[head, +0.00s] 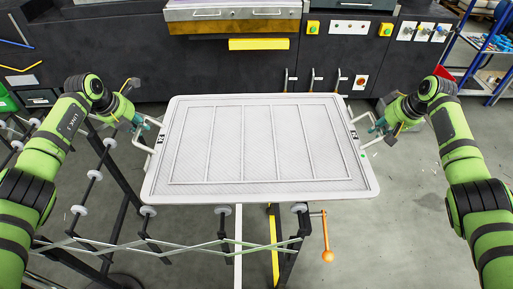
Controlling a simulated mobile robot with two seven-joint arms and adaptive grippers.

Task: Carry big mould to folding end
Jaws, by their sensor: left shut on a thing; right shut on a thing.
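The big mould (260,190) is a wide, pale grey rectangular panel with raised ribs and a handle at each short side. It fills the middle of the head view and looks roughly level. My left gripper (143,124) is shut on the left handle (150,140). My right gripper (374,124) is shut on the right handle (364,130). The mould hides part of the roller frame beneath it, and I cannot tell whether it touches the rollers.
An expanding roller frame (180,246) with an orange-knobbed lever (327,255) stands below and left of the mould. A dark machine (120,50) with buttons and levers runs along the back. A blue shelf rack (487,50) stands at the far right. Grey floor is open at the right.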

